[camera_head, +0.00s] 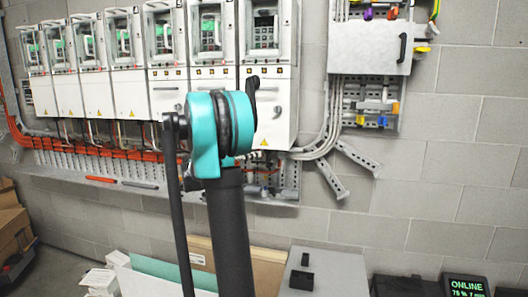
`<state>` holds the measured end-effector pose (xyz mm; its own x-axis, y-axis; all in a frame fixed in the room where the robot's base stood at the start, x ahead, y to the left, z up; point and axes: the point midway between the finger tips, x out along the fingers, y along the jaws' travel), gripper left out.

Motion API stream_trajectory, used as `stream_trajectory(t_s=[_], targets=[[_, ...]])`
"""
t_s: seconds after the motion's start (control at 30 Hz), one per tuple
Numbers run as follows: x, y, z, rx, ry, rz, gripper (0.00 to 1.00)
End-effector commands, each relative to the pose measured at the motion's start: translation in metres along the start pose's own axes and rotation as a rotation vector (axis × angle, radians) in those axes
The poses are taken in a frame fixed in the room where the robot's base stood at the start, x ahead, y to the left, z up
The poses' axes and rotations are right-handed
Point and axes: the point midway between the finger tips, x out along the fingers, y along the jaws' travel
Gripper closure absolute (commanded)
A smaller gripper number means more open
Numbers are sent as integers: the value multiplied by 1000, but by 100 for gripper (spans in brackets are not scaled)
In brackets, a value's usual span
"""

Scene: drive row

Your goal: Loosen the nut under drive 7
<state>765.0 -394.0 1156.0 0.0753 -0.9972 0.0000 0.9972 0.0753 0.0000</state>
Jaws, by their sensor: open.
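A row of several white and grey drives (98,93) hangs on the wall, each with a small screen at its top. The rightmost drive (276,128) carries a mark that looks like a 9. The other numbers are too small to read or are hidden, so I cannot tell which is drive 7. I cannot make out the nut. Cables and fittings run below the drives. My teal and black arm stands in front of the right part of the row and hides some of what lies below it. My gripper is not distinguishable in this view.
Orange cables (100,148) run over a slotted metal rail (90,168) under the drives. Boards (260,262) and cartons (12,215) stand below. A display (465,287) reads ONLINE.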

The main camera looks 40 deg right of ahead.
Motion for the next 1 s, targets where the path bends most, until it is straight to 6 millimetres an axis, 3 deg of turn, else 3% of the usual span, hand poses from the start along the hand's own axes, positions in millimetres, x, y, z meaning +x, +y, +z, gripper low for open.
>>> stream_trajectory(t_s=[0.2, 0.4, 0.83, 1.0], targets=[[42, 0, 0, 0, 0, -2, 52], [66, 0, 0, 0, 0, 0, 52], [75, 0, 0, 0, 0, 1, 52], [74, 0, 0, 0, 0, 1, 74]])
